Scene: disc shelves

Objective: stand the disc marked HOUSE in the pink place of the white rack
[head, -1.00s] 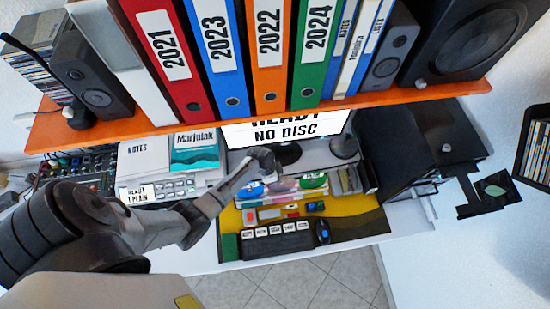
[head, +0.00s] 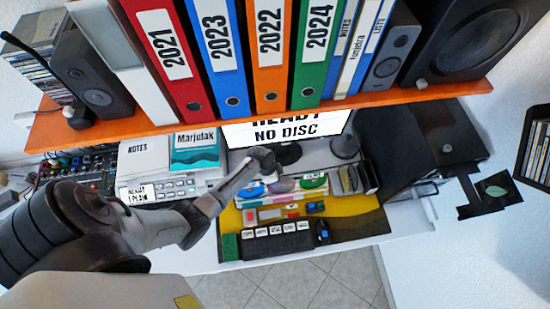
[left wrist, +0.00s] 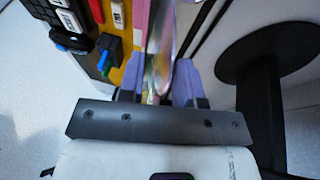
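My left gripper (left wrist: 158,88) shows in the left wrist view with its two lavender fingers apart. A shiny, rainbow-tinted disc (left wrist: 160,55) stands nearly edge-on between and beyond them, with gaps seen beside it. I cannot read its marking. In the head view my left arm reaches over the desk, and its fingertips are hard to make out. The rack there holds a blue-labelled disc (head: 253,188) and a green-labelled disc (head: 314,180). The word HOUSE is not legible, and the pink place cannot be told clearly. My right gripper is not in view.
An orange shelf (head: 200,124) with binders and speakers overhangs the desk. A screen (head: 285,130) reading NO DISC stands behind the rack. A dark keyboard (head: 278,245) and small coloured items lie on the yellow mat (head: 355,228) in front.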

